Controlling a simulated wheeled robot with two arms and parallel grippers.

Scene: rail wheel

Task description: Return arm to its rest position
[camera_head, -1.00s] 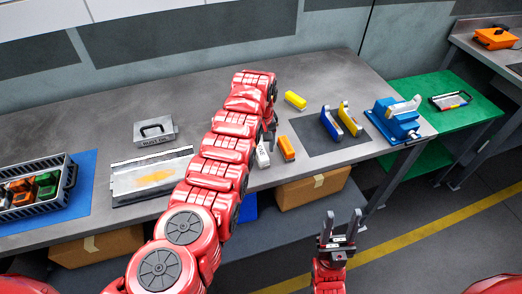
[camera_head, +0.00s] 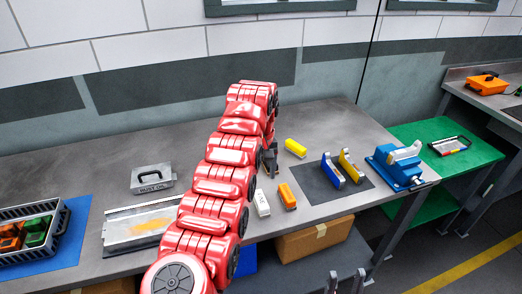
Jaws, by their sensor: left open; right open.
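My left arm (camera_head: 213,195) reaches up across the grey workbench in the head view, its red links stretched toward the wall. Its gripper (camera_head: 270,160) shows only in part on the right side of the arm, above the bench, beside the white and orange blocks. It holds nothing that I can see. My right gripper (camera_head: 346,283) is at the bottom edge, in front of the bench, with its two fingers apart and nothing between them. The rest of the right arm is out of the picture.
On the bench lie a white block (camera_head: 262,203), an orange block (camera_head: 287,196), a yellow block (camera_head: 296,148), blue and yellow brackets on a dark mat (camera_head: 318,185), a blue fixture (camera_head: 397,168), a metal tray (camera_head: 138,225), a grey lidded box (camera_head: 151,179) and a crate (camera_head: 58,222).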

